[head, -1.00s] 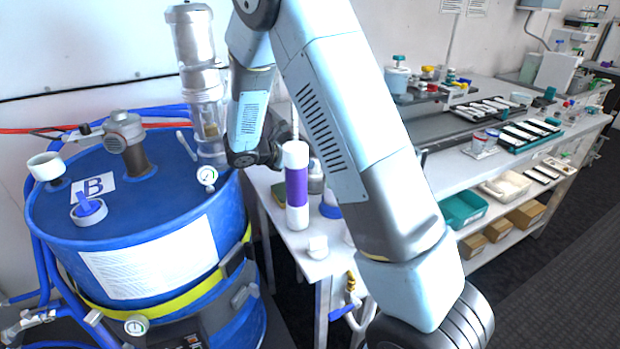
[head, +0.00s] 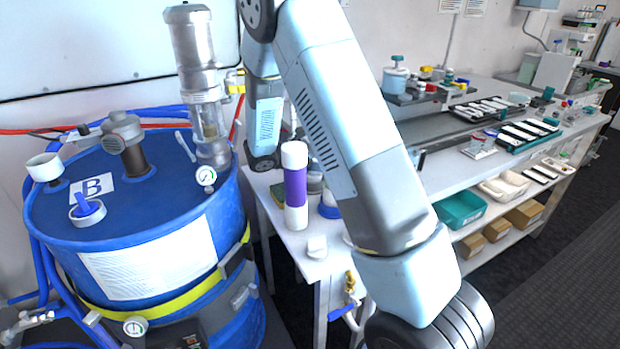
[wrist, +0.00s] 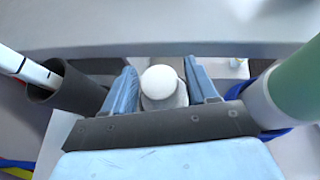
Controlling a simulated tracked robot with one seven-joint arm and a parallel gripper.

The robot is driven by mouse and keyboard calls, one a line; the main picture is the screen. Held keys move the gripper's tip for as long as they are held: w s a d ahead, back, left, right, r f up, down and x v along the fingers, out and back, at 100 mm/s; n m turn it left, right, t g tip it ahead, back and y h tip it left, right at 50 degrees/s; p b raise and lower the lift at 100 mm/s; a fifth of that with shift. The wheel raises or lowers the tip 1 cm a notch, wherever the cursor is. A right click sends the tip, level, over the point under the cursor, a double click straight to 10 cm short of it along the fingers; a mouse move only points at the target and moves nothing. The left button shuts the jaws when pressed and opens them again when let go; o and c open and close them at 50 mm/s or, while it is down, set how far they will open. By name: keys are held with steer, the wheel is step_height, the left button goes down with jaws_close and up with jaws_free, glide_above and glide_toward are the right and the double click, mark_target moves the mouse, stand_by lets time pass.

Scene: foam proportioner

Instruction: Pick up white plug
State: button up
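A white round-topped piece (wrist: 160,82), which looks like the white plug, is between the two blue fingers of my gripper (wrist: 160,78) in the wrist view. The fingers are apart, one on each side of it, with narrow gaps showing; no firm contact is visible. The lower part of the piece is partly hidden by the gripper body.
A dark cup (wrist: 72,90) is close left of my fingers and a green-and-white cylinder (wrist: 285,92) close right. A blue drum (head: 130,220) stands left of the bench.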

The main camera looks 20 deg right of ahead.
jaws_close()
stand_by(0.3)
